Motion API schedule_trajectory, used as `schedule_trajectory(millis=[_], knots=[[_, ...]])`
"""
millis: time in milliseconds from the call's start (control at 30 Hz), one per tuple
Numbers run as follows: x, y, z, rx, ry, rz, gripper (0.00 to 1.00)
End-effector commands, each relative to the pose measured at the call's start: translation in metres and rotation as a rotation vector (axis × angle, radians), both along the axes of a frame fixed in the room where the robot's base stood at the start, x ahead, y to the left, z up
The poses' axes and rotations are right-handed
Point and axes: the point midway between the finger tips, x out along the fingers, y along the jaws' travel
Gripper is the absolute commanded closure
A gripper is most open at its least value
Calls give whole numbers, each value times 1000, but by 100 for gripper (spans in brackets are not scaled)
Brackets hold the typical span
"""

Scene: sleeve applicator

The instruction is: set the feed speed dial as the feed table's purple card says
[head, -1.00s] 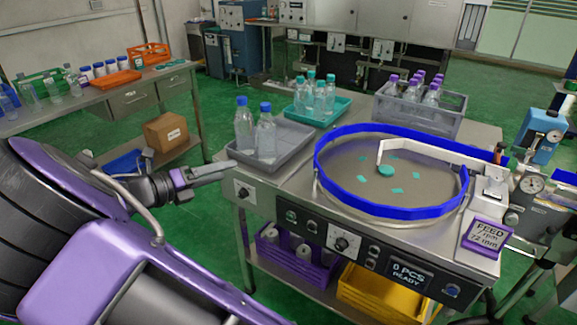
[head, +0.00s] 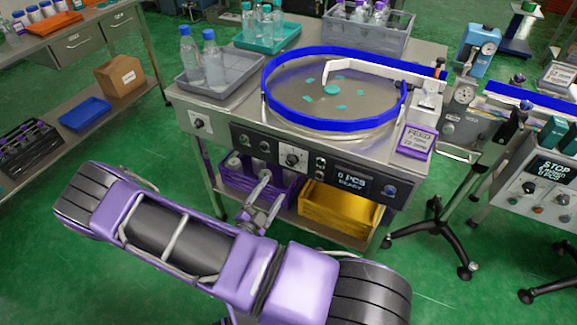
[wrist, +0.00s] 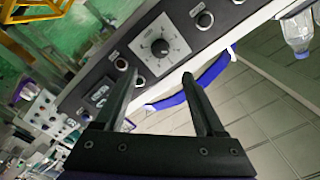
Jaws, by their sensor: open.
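The feed table's front panel carries a black dial (head: 292,158) on a white scale plate. The dial also shows in the wrist view (wrist: 160,47), ahead of my fingertips; its label and setting are too small to read. The purple card (head: 417,141) lies at the table's front right corner. Its top line reads FEED, with an rpm line and a line like 72 mm below; the rpm figure is unclear. My gripper (head: 264,182) is in front of the panel, left of and below the dial. In the wrist view my gripper (wrist: 163,80) is open and empty, apart from the dial.
A smaller knob (head: 197,122) sits on the table's left front. Beside the dial are buttons and a display (head: 352,181). A blue-rimmed bowl (head: 330,122) and a grey tray (head: 219,76) with bottles stand on top. Purple and yellow (head: 338,215) crates sit below.

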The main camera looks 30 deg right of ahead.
Motion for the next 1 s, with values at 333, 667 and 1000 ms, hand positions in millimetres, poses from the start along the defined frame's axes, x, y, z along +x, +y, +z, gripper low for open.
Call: schedule_trajectory(millis=[333,667,1000], knots=[[47,-60,0,1,-4,-3,29],[70,-88,0,1,-4,0,29],[71,-90,1,1,-3,1,34]])
